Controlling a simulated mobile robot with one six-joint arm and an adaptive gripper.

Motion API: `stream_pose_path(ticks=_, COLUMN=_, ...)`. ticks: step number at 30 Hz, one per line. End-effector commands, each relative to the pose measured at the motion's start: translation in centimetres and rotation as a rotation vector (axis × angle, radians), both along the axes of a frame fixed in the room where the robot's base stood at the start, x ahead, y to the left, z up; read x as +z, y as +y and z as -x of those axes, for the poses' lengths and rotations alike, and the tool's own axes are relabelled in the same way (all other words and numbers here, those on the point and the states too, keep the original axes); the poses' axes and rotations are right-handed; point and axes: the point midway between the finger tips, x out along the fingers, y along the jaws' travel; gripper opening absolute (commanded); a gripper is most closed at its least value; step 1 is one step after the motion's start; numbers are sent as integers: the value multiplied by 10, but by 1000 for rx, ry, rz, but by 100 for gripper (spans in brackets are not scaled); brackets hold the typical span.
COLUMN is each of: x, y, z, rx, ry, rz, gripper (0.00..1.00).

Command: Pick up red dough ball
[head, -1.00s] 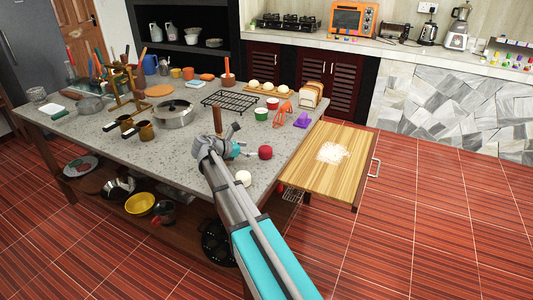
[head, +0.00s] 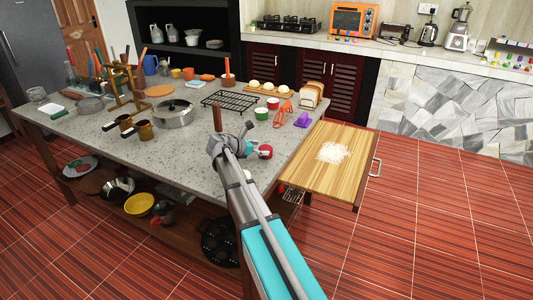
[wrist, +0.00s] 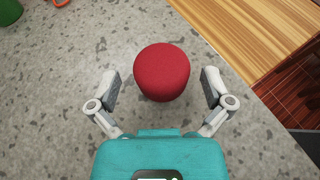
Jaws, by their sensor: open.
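The red dough ball (wrist: 162,71) rests on the speckled stone counter (wrist: 60,70), just ahead of my gripper in the wrist view. It also shows in the head view (head: 265,152), partly covered by my gripper. My gripper (wrist: 160,84) is open, with one finger on each side of the ball and a gap at both sides. The fingertips reach about level with the ball's near half. Nothing is held.
A wooden board (head: 327,165) with white flour juts out right of the counter.

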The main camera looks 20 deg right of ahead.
Motion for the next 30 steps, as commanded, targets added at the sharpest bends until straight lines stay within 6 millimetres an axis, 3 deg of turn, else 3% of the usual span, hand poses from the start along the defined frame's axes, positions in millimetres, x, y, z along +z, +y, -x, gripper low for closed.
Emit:
stream_pose_path(ticks=6, x=-8, y=-16, z=-2, rx=0, ry=1, rz=0, gripper=100)
stream_pose_path(ticks=23, x=-7, y=-17, z=-2, rx=0, ry=0, rz=0, gripper=100)
stream_pose_path(ticks=30, x=-7, y=-17, z=-2, rx=0, ry=0, rz=0, gripper=57)
